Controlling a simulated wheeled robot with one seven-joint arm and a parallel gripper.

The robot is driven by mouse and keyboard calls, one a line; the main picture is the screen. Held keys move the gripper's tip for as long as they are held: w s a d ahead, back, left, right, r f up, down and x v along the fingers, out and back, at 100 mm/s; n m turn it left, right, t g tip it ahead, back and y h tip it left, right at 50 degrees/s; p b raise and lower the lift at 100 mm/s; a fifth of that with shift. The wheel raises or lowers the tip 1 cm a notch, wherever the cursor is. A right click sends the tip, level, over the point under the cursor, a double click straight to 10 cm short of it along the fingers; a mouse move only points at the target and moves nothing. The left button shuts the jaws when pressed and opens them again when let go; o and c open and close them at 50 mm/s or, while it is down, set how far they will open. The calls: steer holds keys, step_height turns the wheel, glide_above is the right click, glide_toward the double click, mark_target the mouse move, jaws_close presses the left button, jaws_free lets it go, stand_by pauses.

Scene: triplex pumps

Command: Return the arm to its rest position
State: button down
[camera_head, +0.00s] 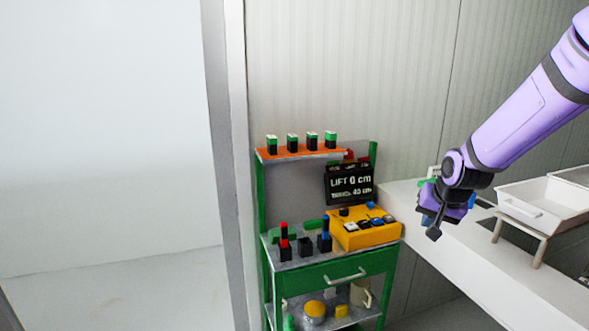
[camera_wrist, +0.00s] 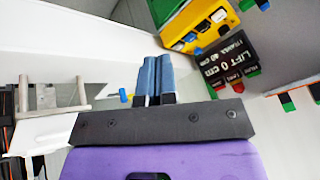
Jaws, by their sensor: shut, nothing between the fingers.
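My gripper (camera_head: 446,206) is at the end of my purple arm on the right of the head view, over the near left end of the white counter. In the wrist view its two blue fingers (camera_wrist: 153,80) lie side by side, pressed together with nothing between them. The arm reaches down from the upper right corner, bent at the dark wrist joint. The fingertips are hard to make out in the head view.
A green cart (camera_head: 325,278) stands left of my gripper, with a yellow control box (camera_head: 365,236) and a black display (camera_head: 349,184) reading "LIFT 0 cm". A white tray (camera_head: 541,205) on a stand is to the right on the white counter (camera_head: 480,262). Open floor lies left.

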steer(key=s+r+n, duration=0.1)
steer(key=s+r, duration=0.4)
steer(key=s, duration=0.5)
steer(key=s+a+r+n, duration=0.1)
steer(key=s+r, duration=0.4)
steer(key=s, duration=0.5)
steer(key=s+r+n, duration=0.2)
steer(key=s+r, duration=0.3)
steer(key=s, duration=0.5)
steer(key=shift+s+a+r, duration=0.15)
steer(key=shift+a+r, duration=0.05)
steer(key=shift+a, duration=0.05)
